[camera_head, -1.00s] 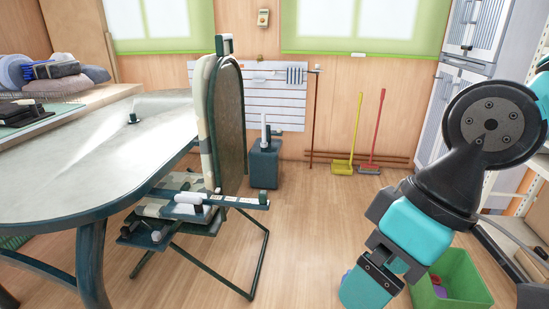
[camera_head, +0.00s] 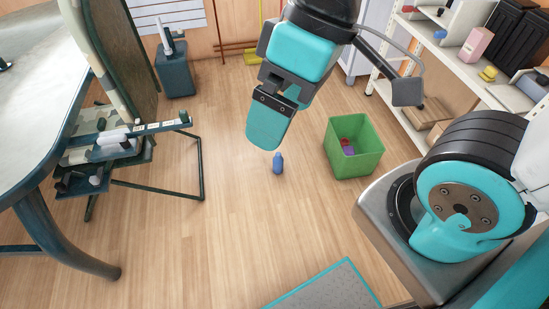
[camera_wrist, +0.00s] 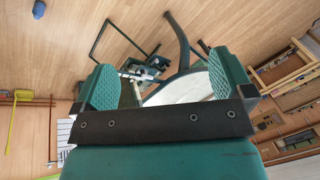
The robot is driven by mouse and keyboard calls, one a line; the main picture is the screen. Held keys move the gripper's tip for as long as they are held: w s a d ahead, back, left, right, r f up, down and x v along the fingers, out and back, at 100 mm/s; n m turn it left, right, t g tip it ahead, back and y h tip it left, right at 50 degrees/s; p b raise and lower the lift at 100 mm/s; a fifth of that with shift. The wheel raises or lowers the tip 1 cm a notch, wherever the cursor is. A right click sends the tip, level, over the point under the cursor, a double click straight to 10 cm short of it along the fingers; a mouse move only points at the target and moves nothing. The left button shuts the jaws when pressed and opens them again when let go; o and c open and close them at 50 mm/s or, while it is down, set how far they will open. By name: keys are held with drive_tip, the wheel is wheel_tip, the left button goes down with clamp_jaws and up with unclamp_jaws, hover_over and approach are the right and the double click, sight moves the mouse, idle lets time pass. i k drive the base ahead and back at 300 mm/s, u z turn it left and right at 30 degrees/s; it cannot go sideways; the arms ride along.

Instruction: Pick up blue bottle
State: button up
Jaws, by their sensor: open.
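A small blue bottle (camera_head: 278,163) stands upright on the wooden floor in the head view, left of the green crate. It also shows at the top left edge of the wrist view (camera_wrist: 39,9), partly cut off. My gripper (camera_head: 266,135) hangs above and slightly left of the bottle in the head view, apart from it as far as I can tell. In the wrist view my gripper (camera_wrist: 165,85) has its two teal fingers wide apart with nothing between them. The wrist view looks toward the table and chair, upside down.
A green crate (camera_head: 366,160) with red and purple items inside stands right of the bottle. A folding chair (camera_head: 197,165) and a table (camera_head: 30,140) stand at the left. Shelves (camera_head: 440,60) stand at the right. The floor around the bottle is clear.

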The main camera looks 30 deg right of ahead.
sight(278, 160)
drive_tip(key=z, duration=0.55)
drive_tip(key=i, duration=1.15)
drive_tip(key=u, duration=0.55)
